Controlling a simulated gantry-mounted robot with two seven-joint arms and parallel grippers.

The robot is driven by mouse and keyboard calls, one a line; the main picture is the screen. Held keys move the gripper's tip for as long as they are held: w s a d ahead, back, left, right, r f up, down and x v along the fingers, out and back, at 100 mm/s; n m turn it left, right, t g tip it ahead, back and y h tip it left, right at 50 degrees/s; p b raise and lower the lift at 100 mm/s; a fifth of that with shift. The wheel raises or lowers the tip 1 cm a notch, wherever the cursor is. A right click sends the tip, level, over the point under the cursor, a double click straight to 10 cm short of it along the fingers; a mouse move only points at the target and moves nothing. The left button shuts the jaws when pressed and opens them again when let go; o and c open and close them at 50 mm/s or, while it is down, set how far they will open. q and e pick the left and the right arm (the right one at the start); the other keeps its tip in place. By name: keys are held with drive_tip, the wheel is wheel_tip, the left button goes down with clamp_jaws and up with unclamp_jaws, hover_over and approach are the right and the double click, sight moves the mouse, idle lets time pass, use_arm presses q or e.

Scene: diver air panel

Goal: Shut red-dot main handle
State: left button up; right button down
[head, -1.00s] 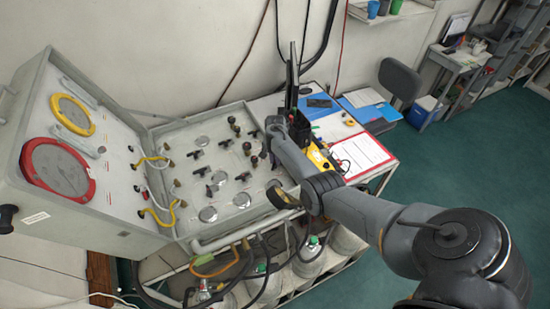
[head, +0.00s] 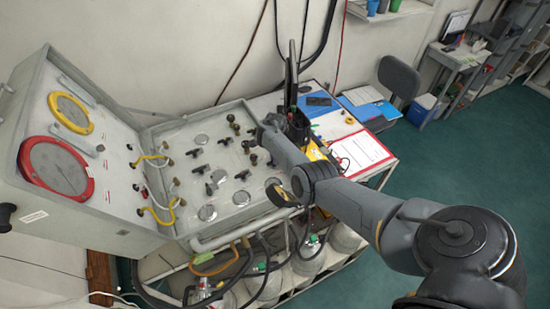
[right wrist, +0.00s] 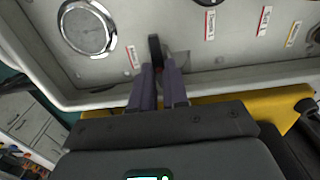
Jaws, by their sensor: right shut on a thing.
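The grey air panel (head: 222,208) lies in an open case, with several black T-shaped handles and round gauges on it. My right gripper (head: 257,138) is at the panel's right edge in the head view, partly hidden by its own wrist. In the right wrist view my right gripper (right wrist: 158,90) is shut on a black handle (right wrist: 154,50), which stands up between the fingers near the panel's rim. My left gripper is not in view.
A round gauge (right wrist: 87,27) sits left of the held handle in the wrist view. A yellow case (right wrist: 235,108) lies just outside the rim. Hoses and cylinders (head: 310,255) are below the panel. A red-bordered sheet (head: 360,150) lies to the right.

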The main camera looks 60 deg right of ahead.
idle(0.3)
drive_tip(key=c, duration=1.1)
unclamp_jaws()
wheel_tip(320, 180, up, 11)
drive_tip(key=p, duration=0.2)
drive_tip(key=shift+f+p, duration=0.1)
drive_tip(key=shift+p, duration=0.25)
